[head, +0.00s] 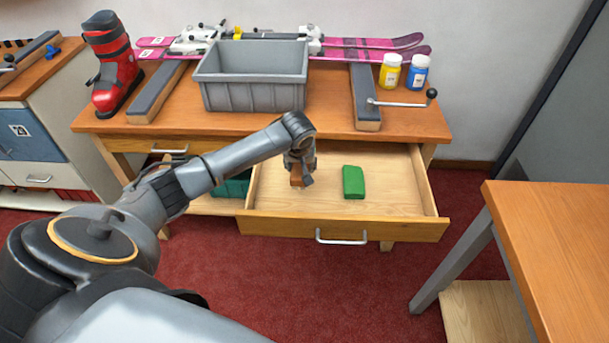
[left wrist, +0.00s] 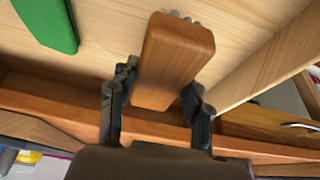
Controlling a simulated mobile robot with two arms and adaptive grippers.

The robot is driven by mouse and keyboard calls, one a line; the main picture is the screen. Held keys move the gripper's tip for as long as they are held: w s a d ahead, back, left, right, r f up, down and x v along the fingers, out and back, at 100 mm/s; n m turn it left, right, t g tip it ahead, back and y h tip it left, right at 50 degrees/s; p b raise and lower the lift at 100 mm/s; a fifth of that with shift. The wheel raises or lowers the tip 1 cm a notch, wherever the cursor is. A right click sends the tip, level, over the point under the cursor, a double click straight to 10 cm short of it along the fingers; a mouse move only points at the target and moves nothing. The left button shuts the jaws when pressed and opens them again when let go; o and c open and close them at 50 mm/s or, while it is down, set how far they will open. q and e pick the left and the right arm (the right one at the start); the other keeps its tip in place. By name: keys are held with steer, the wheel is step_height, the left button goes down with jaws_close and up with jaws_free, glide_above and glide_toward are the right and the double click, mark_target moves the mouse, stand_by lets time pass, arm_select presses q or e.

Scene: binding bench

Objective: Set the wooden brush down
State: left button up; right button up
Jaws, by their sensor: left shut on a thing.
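The wooden brush (left wrist: 172,62) is a brown block with bristles just showing at its far end in the left wrist view. My left gripper (left wrist: 155,103) is shut on it, with one dark finger on each side. In the head view, the left gripper (head: 301,180) is over the left part of the open drawer (head: 300,222), and a bit of the brush (head: 296,175) shows below it. I cannot tell whether the brush touches the drawer floor. My right gripper is not in view.
A green block (head: 353,182) lies in the drawer, right of the brush. The drawer floor right of it is bare. A grey bin (head: 255,95), red ski boot (head: 112,65), pink skis (head: 370,43) and two jars (head: 390,71) are on the bench above. Another table (head: 560,230) stands at right.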

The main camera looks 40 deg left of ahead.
arm_select(q)
steer(key=shift+w+d+f, duration=0.35)
steer(key=shift+w+f, duration=0.05)
steer(key=shift+f, duration=1.75)
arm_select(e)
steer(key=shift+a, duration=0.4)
arm_select(q)
steer(key=o, duration=1.1)
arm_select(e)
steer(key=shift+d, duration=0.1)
